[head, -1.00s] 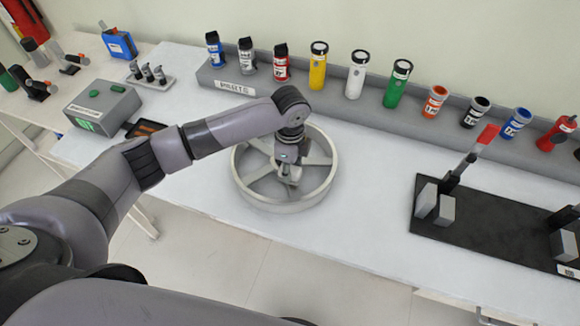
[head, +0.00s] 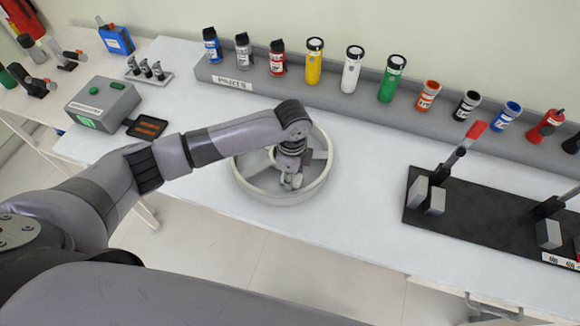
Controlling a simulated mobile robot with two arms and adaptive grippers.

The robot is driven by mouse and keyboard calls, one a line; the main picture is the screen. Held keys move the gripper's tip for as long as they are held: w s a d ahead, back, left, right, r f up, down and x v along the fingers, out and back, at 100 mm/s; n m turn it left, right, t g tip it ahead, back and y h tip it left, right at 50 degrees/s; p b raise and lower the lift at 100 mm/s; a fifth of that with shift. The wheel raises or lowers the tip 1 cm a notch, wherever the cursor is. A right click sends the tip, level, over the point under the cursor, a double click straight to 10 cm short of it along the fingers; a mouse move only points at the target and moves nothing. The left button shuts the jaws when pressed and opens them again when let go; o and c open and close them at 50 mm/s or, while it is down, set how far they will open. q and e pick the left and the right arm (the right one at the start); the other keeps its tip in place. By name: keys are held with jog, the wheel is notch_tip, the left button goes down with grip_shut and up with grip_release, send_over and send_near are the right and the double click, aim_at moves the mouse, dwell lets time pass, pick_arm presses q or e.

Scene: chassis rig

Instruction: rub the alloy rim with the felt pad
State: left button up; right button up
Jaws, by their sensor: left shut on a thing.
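The alloy rim (head: 243,184) is a pale grey spoked wheel lying flat on the white table. My left arm reaches in from the left, and my left gripper (head: 290,182) points down inside the rim, over its spokes on the right side. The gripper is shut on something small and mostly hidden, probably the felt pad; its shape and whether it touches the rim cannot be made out. My right gripper is not in view.
A grey rack (head: 240,77) with several coloured cans and bottles runs along the back. A black clamp fixture (head: 475,217) with a red-handled lever stands at the right. A grey box (head: 103,104) is at the left. The white table (head: 350,235) is clear in front.

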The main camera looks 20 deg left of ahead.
pick_arm(q)
jog(key=shift+f, duration=0.1)
jog(key=shift+w+a+f, duration=0.15)
jog(key=shift+w+a, duration=0.1)
jog(key=shift+w, duration=0.1)
jog(key=shift+w+a+f+b, duration=0.1)
jog(key=shift+w+a+b, duration=0.1)
jog(key=shift+w+a, duration=0.3)
jog(key=shift+w+a+b, duration=0.2)
jog(key=shift+w+a, duration=0.05)
jog(key=shift+w, duration=0.35)
jog(key=shift+a, duration=0.1)
jog(key=shift+w+a, duration=0.1)
jog(key=shift+w+r+p, duration=0.1)
jog(key=shift+r+p, duration=0.55)
notch_tip(320, 180, up, 5)
jog(key=p, duration=0.5)
jog(key=shift+f, duration=0.1)
